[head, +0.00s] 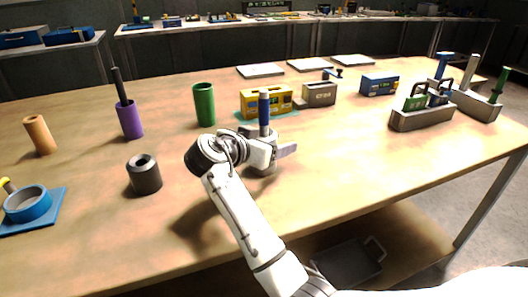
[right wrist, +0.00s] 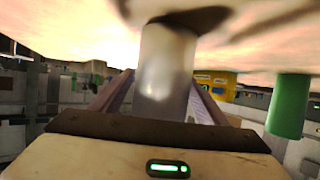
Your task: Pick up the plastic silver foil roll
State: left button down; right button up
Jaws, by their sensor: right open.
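The silver foil roll (head: 262,168) stands upright on the wooden table at the middle, with a blue rod (head: 264,108) rising above it. My right gripper (head: 272,150) is at the roll and hides part of its upper body in the head view. In the right wrist view, which is upside down, the roll (right wrist: 165,72) shows as a shiny grey cylinder between the two open fingers (right wrist: 160,95). I cannot tell whether either finger touches it. My left gripper is in neither view.
A black hollow roll (head: 144,175) stands left of my right arm. A green roll (head: 204,105), a yellow box (head: 266,101) and a grey box (head: 319,94) stand behind. A purple roll (head: 129,119) is farther left.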

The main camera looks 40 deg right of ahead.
jog(key=c, duration=1.3)
jog(key=shift+r, duration=0.1)
jog(key=shift+r, duration=0.1)
